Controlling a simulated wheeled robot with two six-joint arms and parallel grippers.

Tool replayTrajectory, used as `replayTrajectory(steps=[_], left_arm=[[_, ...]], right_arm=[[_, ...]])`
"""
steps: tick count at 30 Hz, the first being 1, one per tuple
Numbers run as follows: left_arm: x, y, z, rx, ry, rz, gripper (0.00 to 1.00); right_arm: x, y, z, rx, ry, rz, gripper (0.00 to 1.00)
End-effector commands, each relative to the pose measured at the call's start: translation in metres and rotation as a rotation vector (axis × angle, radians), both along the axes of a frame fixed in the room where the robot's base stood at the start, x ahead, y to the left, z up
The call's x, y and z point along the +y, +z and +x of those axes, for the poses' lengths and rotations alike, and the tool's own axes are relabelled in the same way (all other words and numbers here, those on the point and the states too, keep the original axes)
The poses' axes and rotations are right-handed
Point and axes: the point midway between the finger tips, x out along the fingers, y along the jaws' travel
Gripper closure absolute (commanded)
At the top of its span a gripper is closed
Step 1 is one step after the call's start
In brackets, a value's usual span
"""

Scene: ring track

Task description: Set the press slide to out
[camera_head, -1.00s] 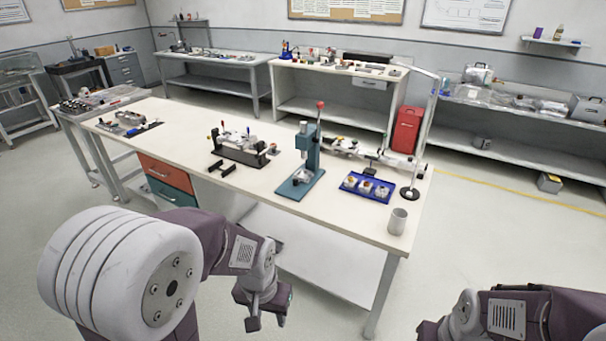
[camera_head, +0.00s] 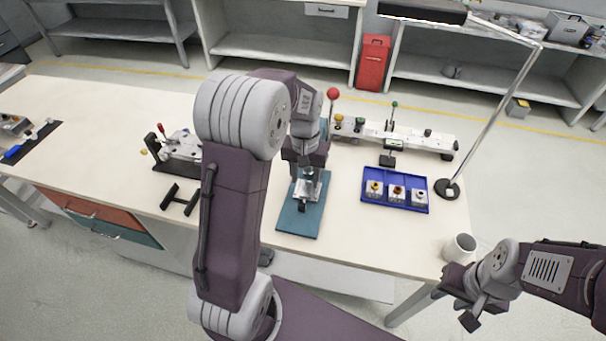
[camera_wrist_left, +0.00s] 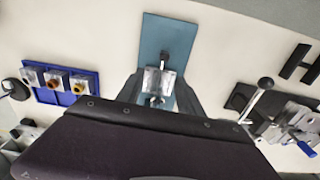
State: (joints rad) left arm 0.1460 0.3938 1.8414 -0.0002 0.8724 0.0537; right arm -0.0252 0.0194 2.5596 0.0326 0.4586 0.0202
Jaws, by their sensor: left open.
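The press stands on a teal base plate (camera_head: 300,220) on the bench, with a red ball (camera_head: 333,94) on its lever. Its slide (camera_head: 308,187) is a metal block with a dark knob (camera_head: 302,206) towards the near edge of the plate. In the left wrist view the slide (camera_wrist_left: 157,80) and knob (camera_wrist_left: 165,57) lie between the fingers. My left gripper (camera_head: 306,163) is open above the press; I cannot tell if it touches the slide. My arm hides part of the press column. My right gripper (camera_head: 460,301) looks open and empty beyond the bench's right front corner.
A blue tray (camera_head: 368,202) with several small blocks lies right of the press. A white cup (camera_head: 459,248) stands at the bench's right edge. A lamp base (camera_head: 447,189) and a long rail fixture (camera_head: 420,137) are behind. A clamp fixture (camera_head: 180,147) and black bracket (camera_head: 180,200) are left.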

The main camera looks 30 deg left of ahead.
Motion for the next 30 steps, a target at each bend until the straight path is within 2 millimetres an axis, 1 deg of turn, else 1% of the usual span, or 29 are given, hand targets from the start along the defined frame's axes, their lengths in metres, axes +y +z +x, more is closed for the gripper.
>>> replayTrajectory(steps=[3,6,9,11,14,21,24,27,30], left_arm=[[0.009,-0.010,-0.003,0.026,0.025,-0.004,0.56],[0.012,-0.014,-0.005,0.036,0.036,-0.006,0.56],[0.013,-0.014,-0.005,0.035,0.037,-0.006,0.56],[0.013,-0.019,-0.005,0.037,0.037,-0.006,0.56],[0.012,-0.035,-0.006,0.039,0.037,-0.006,0.56],[0.011,-0.094,-0.007,0.040,0.036,-0.006,0.56],[0.011,-0.113,-0.007,0.039,0.036,-0.006,0.56],[0.011,-0.125,-0.006,0.037,0.036,-0.006,0.56],[0.011,-0.132,-0.006,0.035,0.036,-0.006,0.56]], right_arm=[[0.000,0.001,0.000,0.000,0.000,0.000,0.64],[0.000,0.001,0.000,0.000,0.000,0.000,0.64],[0.000,0.001,0.000,0.000,0.000,0.000,0.64],[0.000,0.000,0.000,0.000,-0.001,0.000,0.64],[0.000,-0.002,0.000,0.000,0.000,0.000,0.64],[0.000,-0.005,0.000,0.000,0.000,0.000,0.64],[0.000,-0.006,0.000,0.000,0.000,0.000,0.64],[0.000,-0.006,0.000,0.000,0.000,0.000,0.64],[0.000,-0.007,0.000,0.000,0.000,0.000,0.64]])
